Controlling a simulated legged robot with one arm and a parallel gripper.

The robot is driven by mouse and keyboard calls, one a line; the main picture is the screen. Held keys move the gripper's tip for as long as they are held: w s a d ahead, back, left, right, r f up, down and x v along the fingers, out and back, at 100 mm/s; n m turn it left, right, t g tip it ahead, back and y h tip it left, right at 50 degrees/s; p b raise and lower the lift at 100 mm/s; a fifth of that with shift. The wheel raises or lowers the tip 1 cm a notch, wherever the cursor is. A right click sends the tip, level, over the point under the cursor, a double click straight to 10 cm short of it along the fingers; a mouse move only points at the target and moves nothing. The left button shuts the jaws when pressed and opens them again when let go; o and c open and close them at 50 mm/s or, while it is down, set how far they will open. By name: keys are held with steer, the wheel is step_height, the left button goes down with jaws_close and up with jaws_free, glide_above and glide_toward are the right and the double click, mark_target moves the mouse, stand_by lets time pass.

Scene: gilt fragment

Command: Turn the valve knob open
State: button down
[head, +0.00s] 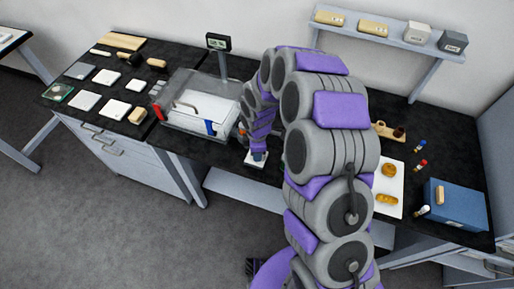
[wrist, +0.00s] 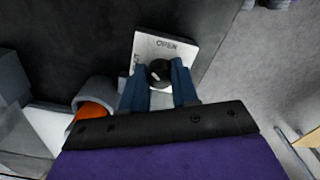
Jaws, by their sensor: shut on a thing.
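The valve knob (wrist: 158,71) is small, round and black, with a light mark on its top. It sits on a white plate (wrist: 150,46) that reads OPEN along one edge in the wrist view. My gripper (wrist: 156,78) has its blue fingers on either side of the knob, shut on it. In the head view my gripper (head: 258,154) is over the same white plate (head: 255,164) near the bench's front edge, and the knob is hidden there. The knob's lower part is hidden by the fingers in the wrist view.
A clear case (head: 195,110) stands left of my gripper. A grey part with an orange inside (wrist: 96,97) is close beside my fingers. To the right are a white tray (head: 382,211) and a blue box (head: 456,207). A shelf (head: 390,40) hangs behind.

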steer(key=m+p, duration=0.2)
steer(key=m, duration=0.3)
steer(key=shift+r+m, duration=0.1)
steer(key=shift+m, duration=0.2)
steer(key=shift+a+m+p, duration=0.1)
steer(key=shift+m+p, duration=0.4)
steer(key=shift+m, duration=1.8)
steer(key=c, duration=0.8)
jaws_free()
steer(key=shift+c, duration=0.2)
step_height(320, 180, up, 17)
steer(key=p, duration=0.1)
steer(key=shift+a, duration=0.15)
